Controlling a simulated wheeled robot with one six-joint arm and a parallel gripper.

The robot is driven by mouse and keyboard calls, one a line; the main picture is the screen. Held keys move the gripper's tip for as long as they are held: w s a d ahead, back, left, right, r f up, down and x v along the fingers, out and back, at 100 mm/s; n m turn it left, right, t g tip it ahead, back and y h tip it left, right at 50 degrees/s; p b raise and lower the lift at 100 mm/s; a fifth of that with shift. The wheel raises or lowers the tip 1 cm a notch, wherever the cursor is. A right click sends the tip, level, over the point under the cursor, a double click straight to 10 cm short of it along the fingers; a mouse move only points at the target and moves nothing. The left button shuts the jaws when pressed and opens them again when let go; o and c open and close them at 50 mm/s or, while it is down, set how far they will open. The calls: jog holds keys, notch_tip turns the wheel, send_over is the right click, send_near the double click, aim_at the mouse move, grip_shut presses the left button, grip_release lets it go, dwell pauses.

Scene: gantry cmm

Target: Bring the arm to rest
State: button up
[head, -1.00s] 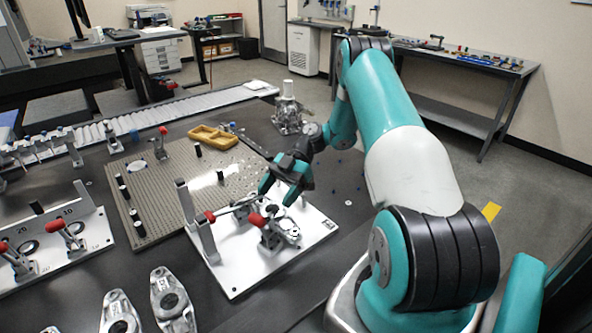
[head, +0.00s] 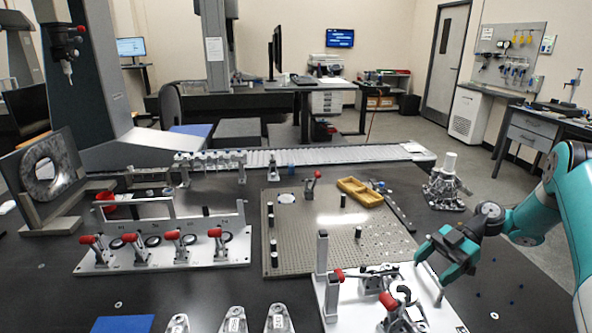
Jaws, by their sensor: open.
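My gripper (head: 443,270) is at the lower right of the head view, at the end of my teal arm (head: 545,212). I cannot tell how high the fingertips are above the plate.
A perforated plate (head: 300,262) with black pegs and a yellow tray (head: 360,192) lies left of my gripper. A metal casting (head: 446,183) stands behind it. A clamp fixture (head: 165,258) is at left, with metal brackets (head: 232,320) in front.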

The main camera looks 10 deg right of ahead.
jog(key=s+a+r+m+h, duration=0.2)
jog(key=a+r+m+h, duration=0.35)
jog(key=a+r, duration=1.15)
jog(key=s+a+r+m+t+h, duration=0.1)
jog(key=s+a+r+m, duration=0.1)
jog(key=s, duration=0.7)
jog(key=s+a+r+m+t+h, duration=0.1)
jog(key=s+a+m, duration=0.4)
jog(key=s, duration=0.5)
jog(key=shift+a+r+h, duration=0.35)
jog(key=shift+a+r, duration=0.35)
jog(key=shift+a, duration=0.5)
jog(key=shift+m, duration=0.25)
